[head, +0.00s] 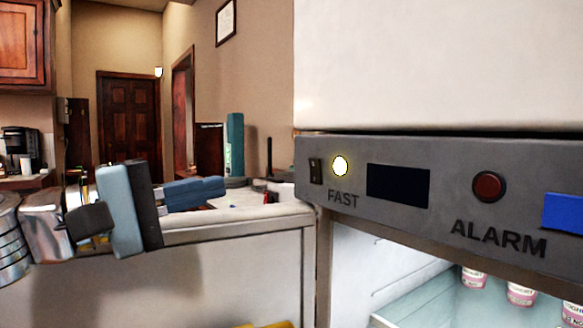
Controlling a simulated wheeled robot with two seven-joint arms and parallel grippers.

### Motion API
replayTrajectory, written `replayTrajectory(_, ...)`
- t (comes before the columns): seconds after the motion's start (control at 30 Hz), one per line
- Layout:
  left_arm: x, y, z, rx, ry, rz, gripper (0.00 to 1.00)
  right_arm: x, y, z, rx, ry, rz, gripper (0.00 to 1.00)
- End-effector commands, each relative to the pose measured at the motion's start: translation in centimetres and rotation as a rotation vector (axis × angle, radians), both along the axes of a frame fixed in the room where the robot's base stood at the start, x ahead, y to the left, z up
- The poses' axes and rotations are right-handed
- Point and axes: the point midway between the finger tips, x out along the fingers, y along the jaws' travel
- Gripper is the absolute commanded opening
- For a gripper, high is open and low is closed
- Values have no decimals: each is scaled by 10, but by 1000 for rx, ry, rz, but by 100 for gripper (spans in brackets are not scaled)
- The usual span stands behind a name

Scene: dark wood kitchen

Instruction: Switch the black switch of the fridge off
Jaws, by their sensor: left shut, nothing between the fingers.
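The fridge (430,70) stands at the right, with a grey control panel (400,220) across it. A small black switch (315,171) sits at the panel's left end. Beside it a round light (340,166) glows pale yellow above the word FAST. My left gripper (222,188) comes in from the left, shut and empty, its fingers pointing right toward the panel. In the picture a clear gap lies between its fingertips and the switch. I cannot tell the switch's exact position. My right gripper is not in view.
The panel also has a dark display (398,184), a red round ALARM button (489,186) and a blue piece (565,212). Below it, pink-and-white jars (521,293) stand inside the fridge. A pale counter (255,212) with small objects lies behind my left gripper.

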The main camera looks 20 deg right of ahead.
Motion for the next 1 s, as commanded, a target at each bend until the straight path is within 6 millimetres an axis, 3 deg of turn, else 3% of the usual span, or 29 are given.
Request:
replayTrajectory(0.17,1,-1,0,1,0,1,0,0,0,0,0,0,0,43)
replayTrajectory(0.33,6,-15,2,2,2,0,0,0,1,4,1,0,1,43)
replayTrajectory(0.8,38,-104,15,3,2,-1,0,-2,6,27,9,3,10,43)
replayTrajectory(1.0,46,-125,17,2,1,1,0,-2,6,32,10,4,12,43)
